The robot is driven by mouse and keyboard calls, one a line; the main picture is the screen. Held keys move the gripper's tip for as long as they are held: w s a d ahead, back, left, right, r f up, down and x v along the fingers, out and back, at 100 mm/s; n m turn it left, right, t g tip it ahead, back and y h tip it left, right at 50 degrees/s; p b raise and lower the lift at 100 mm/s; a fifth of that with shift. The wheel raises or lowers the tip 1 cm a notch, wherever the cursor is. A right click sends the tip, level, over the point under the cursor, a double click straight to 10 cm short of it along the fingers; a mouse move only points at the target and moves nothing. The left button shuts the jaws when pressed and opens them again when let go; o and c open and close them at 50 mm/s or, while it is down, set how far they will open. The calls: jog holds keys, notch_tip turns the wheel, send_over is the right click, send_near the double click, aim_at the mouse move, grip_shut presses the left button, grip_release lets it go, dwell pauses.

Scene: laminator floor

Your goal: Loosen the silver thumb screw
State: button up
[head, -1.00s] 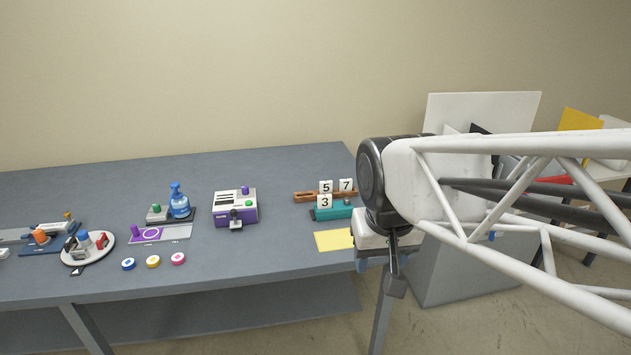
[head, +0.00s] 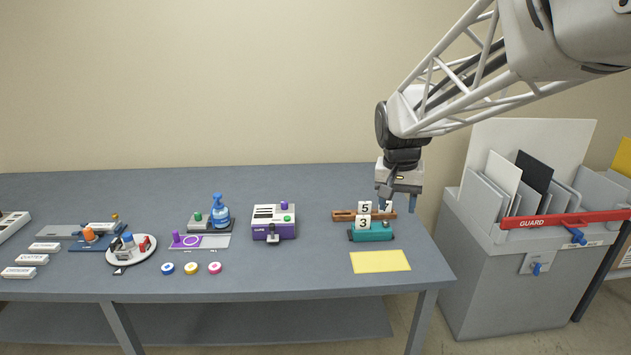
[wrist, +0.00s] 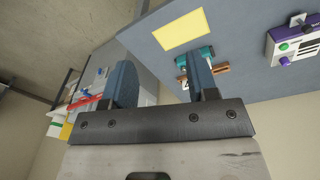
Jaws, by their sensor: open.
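I cannot make out a silver thumb screw for certain in either view. A small grey fitting (head: 272,234) sits on the front of the purple and white machine (head: 274,220) in the middle of the table, but its kind is too small to tell. My gripper (head: 398,203) hangs fingers down above the right end of the table, right of that machine and near the number blocks (head: 364,223). In the wrist view its two blue fingers (wrist: 162,80) are apart with nothing between them.
A teal device (head: 372,233) with a wooden rack (head: 346,215) stands below my gripper, beside a yellow sheet (head: 380,261). Tape rolls (head: 191,268), a blue bottle (head: 220,212) and a round white tray (head: 146,256) lie left. A grey cabinet with a red guard bar (head: 565,220) stands right.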

jog(key=w+d+f+m+g, duration=0.1)
jog(key=w+d+f, duration=0.15)
jog(key=w, duration=0.65)
jog(key=w+d+f+m, duration=0.1)
jog(key=w+f, duration=0.3)
jog(key=w, duration=0.5)
jog(key=m+g, duration=0.1)
jog(key=m, duration=0.2)
send_near(385, 221)
jog(key=shift+w+a+f+h, duration=0.1)
jog(key=shift+w+f+h, duration=0.2)
jog(key=shift+f, duration=0.2)
jog(key=shift+s+d+f, duration=0.2)
jog(key=shift+f, duration=1.1)
jog(key=shift+s+d+f, duration=0.15)
jog(key=shift+s+f, duration=0.05)
jog(key=shift+f, duration=1.05)
jog(key=shift+s+d+f, duration=0.2)
jog(key=shift+f, duration=1.1)
jog(key=shift+c, duration=0.3)
jog(key=c, duration=0.9)
jog(key=shift+o, duration=0.2)
